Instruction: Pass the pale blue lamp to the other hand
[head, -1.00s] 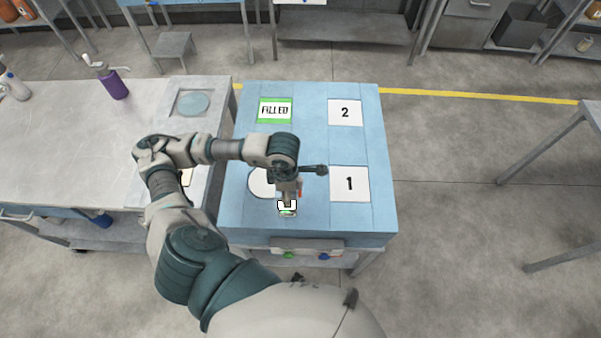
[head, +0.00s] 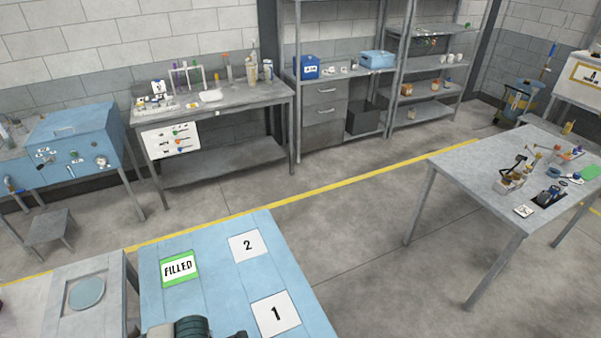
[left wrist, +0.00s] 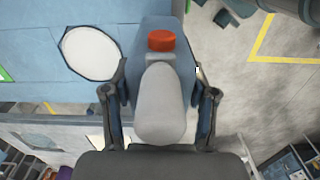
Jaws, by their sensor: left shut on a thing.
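In the left wrist view, my left gripper (left wrist: 160,72) is shut on a pale grey, rounded body (left wrist: 161,100) with an orange-red end (left wrist: 175,40). Its shape is partly hidden, and the frames do not make clear that it is the pale blue lamp. No other lamp is clearly seen. My right gripper shows in neither view.
A round white disc (left wrist: 90,53) lies left of my gripper. A cluttered grey table (head: 460,175) stands right, with open floor between.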

